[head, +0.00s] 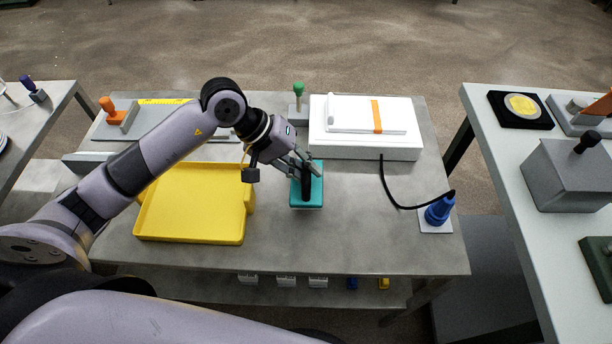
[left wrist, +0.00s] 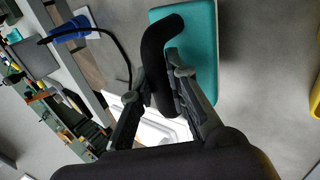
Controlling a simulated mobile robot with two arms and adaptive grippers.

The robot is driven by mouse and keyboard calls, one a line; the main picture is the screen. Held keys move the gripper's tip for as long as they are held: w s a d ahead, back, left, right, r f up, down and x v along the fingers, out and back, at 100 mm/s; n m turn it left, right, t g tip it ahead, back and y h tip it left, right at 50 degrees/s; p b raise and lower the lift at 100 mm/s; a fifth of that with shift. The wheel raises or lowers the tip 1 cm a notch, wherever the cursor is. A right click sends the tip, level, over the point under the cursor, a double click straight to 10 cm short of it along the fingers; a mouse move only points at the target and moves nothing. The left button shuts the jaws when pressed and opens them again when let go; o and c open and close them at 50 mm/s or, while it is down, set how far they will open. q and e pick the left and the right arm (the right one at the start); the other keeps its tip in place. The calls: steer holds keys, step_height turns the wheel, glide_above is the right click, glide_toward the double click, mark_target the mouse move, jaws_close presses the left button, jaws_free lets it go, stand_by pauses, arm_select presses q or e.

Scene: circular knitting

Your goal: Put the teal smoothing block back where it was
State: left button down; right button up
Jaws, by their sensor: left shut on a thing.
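The teal smoothing block (head: 312,199) is a flat teal slab with an upright black handle. It is at the middle of the grey table (head: 350,245), right of the yellow tray. My left gripper (head: 306,166) is shut on the block's black handle. In the left wrist view, the fingers (left wrist: 160,92) are on either side of the handle, and the teal slab (left wrist: 204,60) shows beyond it. I cannot tell whether the slab touches the table or is just above it. My right gripper is not in view.
The yellow tray (head: 190,228) lies left of the block. A white box (head: 365,146) with an orange-banded lid stands behind it. A black cable runs to a blue tool (head: 440,209) on the right. The table front is clear.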

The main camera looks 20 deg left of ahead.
arm_select(q)
step_height(320, 180, down, 4)
steer(key=shift+r+p, duration=0.15)
steer(key=shift+p, duration=0.15)
steer(key=shift+b, duration=0.3)
steer(key=c, duration=1.6)
jaws_free()
steer(key=shift+o, duration=0.2)
